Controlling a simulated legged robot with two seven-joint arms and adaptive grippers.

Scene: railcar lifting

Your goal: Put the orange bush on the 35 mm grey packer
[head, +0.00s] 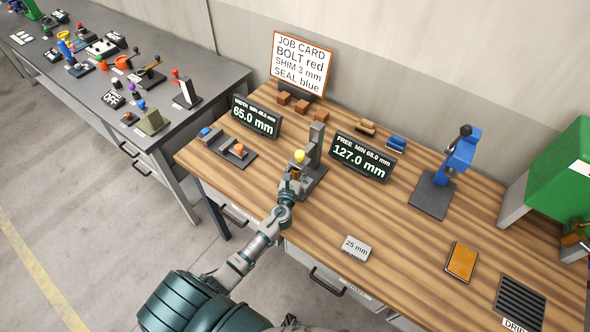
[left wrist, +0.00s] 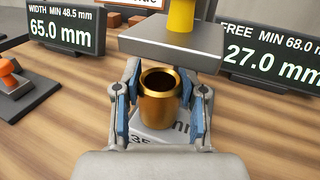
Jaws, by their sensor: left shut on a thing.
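The orange bush (left wrist: 159,102) is a shiny, copper-coloured hollow sleeve. It is upright in the left wrist view, between the blue-padded fingers of my left gripper (left wrist: 162,107), which is shut on it. The grey packer (left wrist: 148,140), marked 35 and mm, shows directly beneath the bush. I cannot tell whether the bush's bottom touches the packer. In the head view my left gripper (head: 294,176) is at the foot of the grey gauge stand (head: 316,146) and hides most of the packer and bush. My right gripper is not in view.
A grey block (left wrist: 172,45) with a yellow rod hangs just above and behind the bush. Readouts show 65.0 mm (head: 256,117) and 127.0 mm (head: 362,157). A 25 mm packer (head: 357,248) lies at the front. A blue press (head: 458,160) stands right. Wood between them is clear.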

